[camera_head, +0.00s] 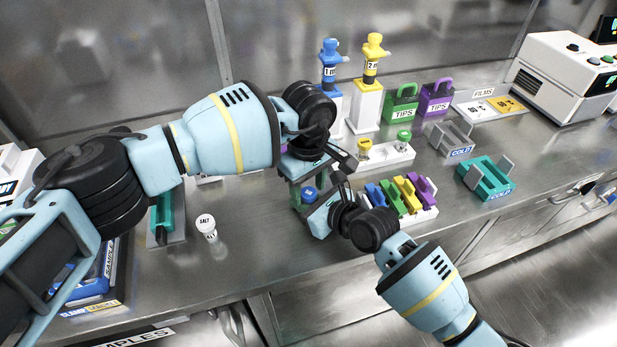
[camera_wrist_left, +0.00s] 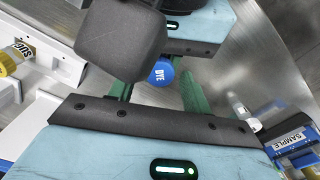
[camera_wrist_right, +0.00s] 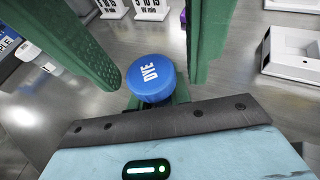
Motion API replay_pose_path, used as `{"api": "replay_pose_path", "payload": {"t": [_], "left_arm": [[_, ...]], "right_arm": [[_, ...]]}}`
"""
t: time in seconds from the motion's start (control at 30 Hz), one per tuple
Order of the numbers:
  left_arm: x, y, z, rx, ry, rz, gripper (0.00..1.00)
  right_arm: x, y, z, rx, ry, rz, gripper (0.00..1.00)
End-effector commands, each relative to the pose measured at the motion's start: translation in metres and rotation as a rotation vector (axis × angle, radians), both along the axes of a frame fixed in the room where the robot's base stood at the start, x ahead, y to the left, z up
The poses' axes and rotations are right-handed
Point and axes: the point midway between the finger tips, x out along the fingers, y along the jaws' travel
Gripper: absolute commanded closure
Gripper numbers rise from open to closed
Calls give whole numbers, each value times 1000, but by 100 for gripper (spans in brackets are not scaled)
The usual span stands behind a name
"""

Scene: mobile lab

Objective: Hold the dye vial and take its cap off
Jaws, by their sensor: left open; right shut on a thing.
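The dye vial's blue cap (camera_head: 309,194), lettered DYE, shows between my two grippers in the head view. The same cap is close in the right wrist view (camera_wrist_right: 151,77) and between green fingers in the left wrist view (camera_wrist_left: 160,73). My right gripper (camera_wrist_right: 168,98) is shut on the vial below the cap; the vial's body is mostly hidden. My left gripper (camera_head: 308,182) is open and points down from above. Its two green fingers stand either side of the cap, with visible gaps; I see no contact.
A salt jar (camera_head: 206,228) stands left of the grippers. A rack of coloured clips (camera_head: 404,194) is close on the right. Behind are a white holder with yellow and green caps (camera_head: 385,158) and two dispensers (camera_head: 368,98). Bare bench lies around the salt jar.

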Motion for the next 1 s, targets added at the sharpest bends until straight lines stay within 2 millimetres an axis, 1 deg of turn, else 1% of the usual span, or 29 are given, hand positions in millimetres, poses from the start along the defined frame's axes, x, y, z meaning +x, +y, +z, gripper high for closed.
{"api": "replay_pose_path", "payload": {"t": [0.23,0.27,0.5,0.6,0.67,0.77,1.0], "left_arm": [[0,0,-1,0,0,0,51],[0,0,-1,0,0,0,54],[0,0,-1,0,0,0,85],[0,0,-1,0,0,0,96],[0,0,-1,0,0,6,96],[0,0,-1,0,0,59,96],[0,0,0,0,1,378,96]], "right_arm": [[0,0,0,-1,1,0,100],[0,0,0,-1,1,0,100],[0,0,0,-1,1,0,100],[0,0,0,-1,1,0,100],[0,0,0,-1,1,0,100],[0,0,0,-1,1,0,100],[0,0,0,-1,1,0,100]]}}
